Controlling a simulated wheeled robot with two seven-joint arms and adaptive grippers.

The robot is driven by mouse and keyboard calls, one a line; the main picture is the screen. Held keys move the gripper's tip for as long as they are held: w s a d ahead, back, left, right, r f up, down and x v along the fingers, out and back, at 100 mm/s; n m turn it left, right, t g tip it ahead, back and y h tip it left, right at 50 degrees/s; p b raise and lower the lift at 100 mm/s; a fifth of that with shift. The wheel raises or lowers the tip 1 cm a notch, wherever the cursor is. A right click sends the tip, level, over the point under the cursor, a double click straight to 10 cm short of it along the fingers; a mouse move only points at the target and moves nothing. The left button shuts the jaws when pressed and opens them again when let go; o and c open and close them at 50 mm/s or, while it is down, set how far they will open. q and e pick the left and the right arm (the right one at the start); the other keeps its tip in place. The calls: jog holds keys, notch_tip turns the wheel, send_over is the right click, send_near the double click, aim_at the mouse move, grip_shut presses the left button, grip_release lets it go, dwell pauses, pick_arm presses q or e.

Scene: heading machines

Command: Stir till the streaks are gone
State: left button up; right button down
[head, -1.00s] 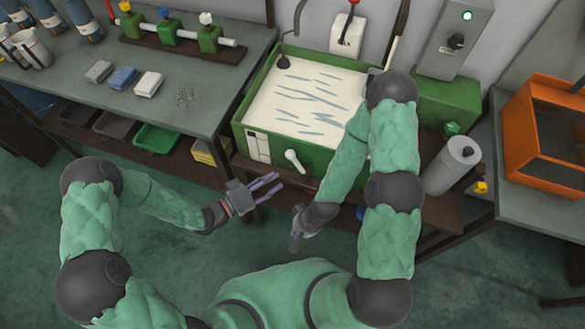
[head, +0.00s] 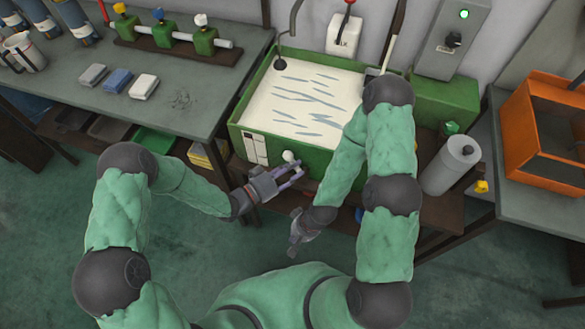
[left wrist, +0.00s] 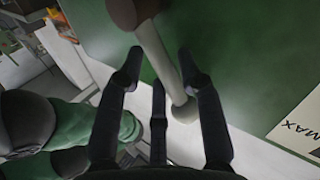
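The green tank (head: 322,159) holds off-white liquid (head: 265,103) with several grey streaks on its surface. A lever (head: 289,156) with a pale knob is on the tank's front; in the left wrist view its pale rod (left wrist: 158,52) runs from a dark pivot to a round knob. My left gripper (head: 297,169) is at the lever; in the left wrist view its dark fingers (left wrist: 160,68) are spread, with the rod between or just beyond them. I cannot tell whether they touch it. My right gripper (head: 296,246) hangs low in front of the tank, its fingers too small to judge.
A bench at left carries small blocks (head: 118,81) and a green valve rack (head: 163,36). A grey cylinder (head: 452,165) and an orange box (head: 545,125) stand at right. A control box (head: 447,38) with a green light is on the wall.

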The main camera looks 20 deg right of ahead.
aim_at(320, 168)
pick_arm(q)
grip_shut()
jog(key=shift+d+r, duration=0.1)
jog(key=shift+s+d+r+m+y+p, duration=0.35)
jog(key=shift+m+y+p, duration=0.25)
jog(key=shift+m+p, duration=0.15)
jog(key=shift+s+d+r+m+y+p, duration=0.15)
jog(key=shift+s+d+m+y+p, duration=0.2)
jog(key=shift+d+m+y+p, duration=0.45)
jog(key=shift+s+d+m+y, duration=0.4)
jog(key=shift+m+y, duration=0.4)
jog(key=shift+m, duration=0.15)
jog(key=shift+s+d+f+m+t+y+b, duration=0.25)
jog(key=shift+d+m+y, duration=0.1)
jog(key=shift+m+y, duration=0.15)
jog(key=shift+s+d+f+m+t+y+b, duration=0.15)
jog(key=shift+s+d+m+y+b, duration=0.1)
jog(key=shift+d+m+y, duration=0.2)
jog(key=shift+a, duration=0.1)
